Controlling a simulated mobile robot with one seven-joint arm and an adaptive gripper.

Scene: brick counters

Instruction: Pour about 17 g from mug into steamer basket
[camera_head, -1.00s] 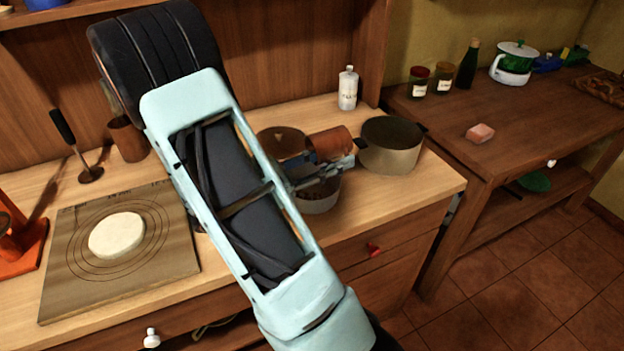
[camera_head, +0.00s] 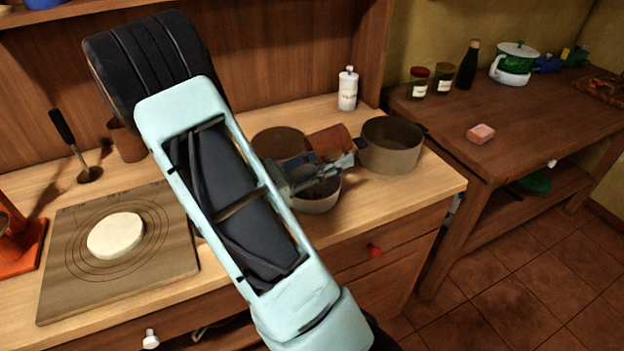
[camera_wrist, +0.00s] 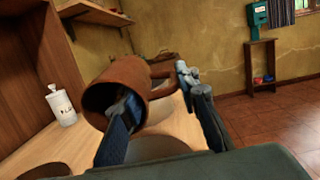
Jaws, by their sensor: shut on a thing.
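A brown mug (camera_head: 332,139) is held in my gripper (camera_head: 327,172), tipped well over on its side above the counter. In the wrist view the mug (camera_wrist: 112,78) shows its open mouth and its handle; my gripper (camera_wrist: 160,108) is shut on it, one finger in front of the mouth. A pale round container (camera_head: 318,204) stands below the mug, partly hidden by my gripper. A wider tan round vessel (camera_head: 391,158), open at the top, stands just right of the mug. I cannot tell for sure which is the steamer basket. No falling contents show.
A flat brown disc (camera_head: 279,142) lies behind my arm. A white bottle (camera_head: 347,90) stands at the back. A board (camera_head: 70,285) with a pale round slab (camera_head: 115,235) lies at left. A darker table (camera_head: 520,125) stands at right. The counter's front right corner is bare.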

